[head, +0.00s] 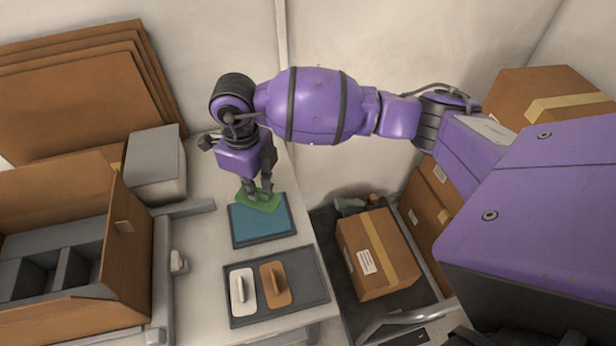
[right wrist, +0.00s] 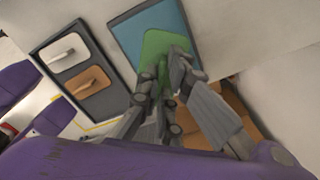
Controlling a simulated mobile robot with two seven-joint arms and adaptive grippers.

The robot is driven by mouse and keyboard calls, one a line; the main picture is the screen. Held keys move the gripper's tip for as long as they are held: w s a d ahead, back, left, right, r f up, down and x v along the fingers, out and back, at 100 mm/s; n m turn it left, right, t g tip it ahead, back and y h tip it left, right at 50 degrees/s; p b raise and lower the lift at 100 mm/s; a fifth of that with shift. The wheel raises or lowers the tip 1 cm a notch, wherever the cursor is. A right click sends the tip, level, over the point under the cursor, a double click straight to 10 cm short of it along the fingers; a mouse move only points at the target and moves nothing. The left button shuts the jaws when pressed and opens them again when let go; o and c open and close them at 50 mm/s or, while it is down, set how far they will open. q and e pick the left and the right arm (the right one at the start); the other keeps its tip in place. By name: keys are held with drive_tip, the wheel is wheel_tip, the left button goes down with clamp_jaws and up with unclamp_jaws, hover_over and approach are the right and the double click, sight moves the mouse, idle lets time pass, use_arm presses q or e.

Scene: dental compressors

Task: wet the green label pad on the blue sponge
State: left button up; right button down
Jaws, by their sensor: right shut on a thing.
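The green label pad (head: 259,202) is flat under my right gripper (head: 258,194), over the far edge of the blue sponge (head: 262,224). My right gripper points down and is shut on the pad's handle, which the fingers mostly hide. In the right wrist view the green pad (right wrist: 167,45) overlaps the blue sponge (right wrist: 140,30), with the fingers (right wrist: 165,85) around its grip. I cannot tell whether the pad touches the sponge. My left gripper is not in view.
A dark tray (head: 310,275) with a white pad (head: 243,290) and an orange-brown pad (head: 275,284) lies in front of the sponge. An open cardboard box (head: 130,240) with grey dividers stands left. A closed box (head: 378,255) sits on a cart beyond the table's right edge.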

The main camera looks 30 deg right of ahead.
drive_tip(key=shift+w+a+f+m, duration=0.1)
drive_tip(key=shift+a+f+m, duration=0.05)
drive_tip(key=shift+m, duration=0.4)
drive_tip(key=shift+w+a+f+m, duration=0.1)
drive_tip(key=shift+a+f+m, duration=0.05)
drive_tip(key=shift+m, duration=0.4)
drive_tip(key=b, duration=0.2)
hover_over(258, 215)
drive_tip(key=shift+s+f, duration=0.1)
drive_tip(key=shift+f, duration=2.15)
drive_tip(key=shift+f+b, duration=0.3)
drive_tip(key=shift+f, duration=0.45)
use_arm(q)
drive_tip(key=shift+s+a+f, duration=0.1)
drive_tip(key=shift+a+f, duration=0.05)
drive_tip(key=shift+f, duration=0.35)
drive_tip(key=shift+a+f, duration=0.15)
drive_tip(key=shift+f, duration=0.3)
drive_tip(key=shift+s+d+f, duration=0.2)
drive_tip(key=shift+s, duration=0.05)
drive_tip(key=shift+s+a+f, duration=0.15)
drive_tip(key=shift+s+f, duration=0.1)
use_arm(e)
drive_tip(key=shift+f, duration=0.45)
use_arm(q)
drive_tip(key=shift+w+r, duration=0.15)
use_arm(e)
drive_tip(key=shift+f, duration=0.1)
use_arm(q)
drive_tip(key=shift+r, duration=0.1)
